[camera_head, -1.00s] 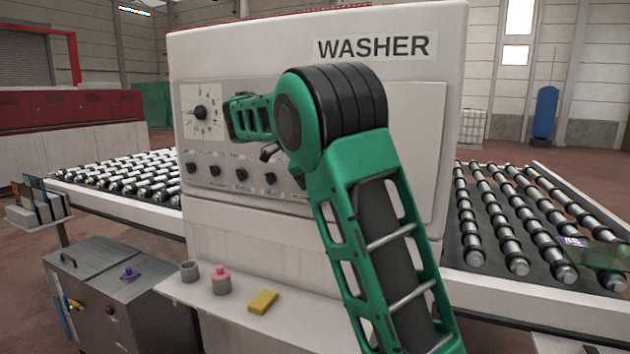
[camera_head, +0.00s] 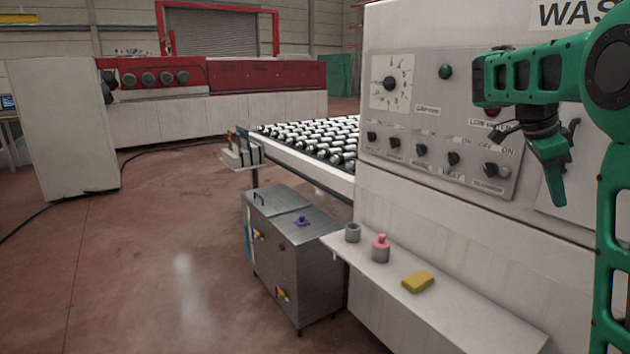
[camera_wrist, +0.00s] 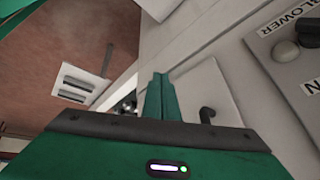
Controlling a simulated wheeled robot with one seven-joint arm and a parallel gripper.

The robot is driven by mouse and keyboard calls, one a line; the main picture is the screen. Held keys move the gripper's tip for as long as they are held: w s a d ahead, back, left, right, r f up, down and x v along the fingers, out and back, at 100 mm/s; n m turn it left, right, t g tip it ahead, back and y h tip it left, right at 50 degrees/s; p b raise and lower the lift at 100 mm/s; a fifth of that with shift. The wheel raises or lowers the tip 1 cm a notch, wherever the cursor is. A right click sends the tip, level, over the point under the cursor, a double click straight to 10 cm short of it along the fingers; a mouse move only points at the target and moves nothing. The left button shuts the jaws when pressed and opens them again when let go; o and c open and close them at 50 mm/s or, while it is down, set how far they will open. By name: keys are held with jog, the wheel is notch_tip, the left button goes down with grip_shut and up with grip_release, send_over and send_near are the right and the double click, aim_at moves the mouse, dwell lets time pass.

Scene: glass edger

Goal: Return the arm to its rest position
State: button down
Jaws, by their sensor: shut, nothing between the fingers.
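My green arm stands at the right of the head view, bent at a large elbow joint. My gripper (camera_head: 556,202) hangs from its end, pointing down, in front of the washer's (camera_head: 430,205) panel. Its fingers are together with nothing between them. In the wrist view my gripper's closed green fingers (camera_wrist: 162,78) point up the picture, with the pale washer front and a dark handle (camera_wrist: 207,114) behind them. I cannot tell whether the fingers touch the washer; they seem apart from it.
A washer shelf (camera_head: 478,310) holds a grey cup (camera_head: 353,233), a pink-topped pot (camera_head: 380,250) and a yellow sponge (camera_head: 417,282). A steel cabinet (camera_head: 318,270) stands beside it, with a roller conveyor (camera_head: 310,165) behind. Open floor (camera_head: 170,250) lies left.

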jog(key=s+a+f+n+y, duration=0.1)
jog(key=s+f+n+y, duration=0.1)
jog(key=s+f+n, duration=0.45)
jog(key=s+f+n+y, duration=0.1)
jog(key=s+f+n, duration=0.15)
jog(key=s, duration=0.75)
jog(key=s+a+f+n+y, duration=0.2)
jog(key=s+a+f+n, duration=0.5)
jog(key=s+a+f, duration=0.2)
jog(key=s+a, duration=0.2)
jog(key=s, duration=0.2)
jog(key=shift+s+a+f+t+y, duration=0.2)
jog(key=shift+a+t+y, duration=0.1)
jog(key=shift+y, duration=0.1)
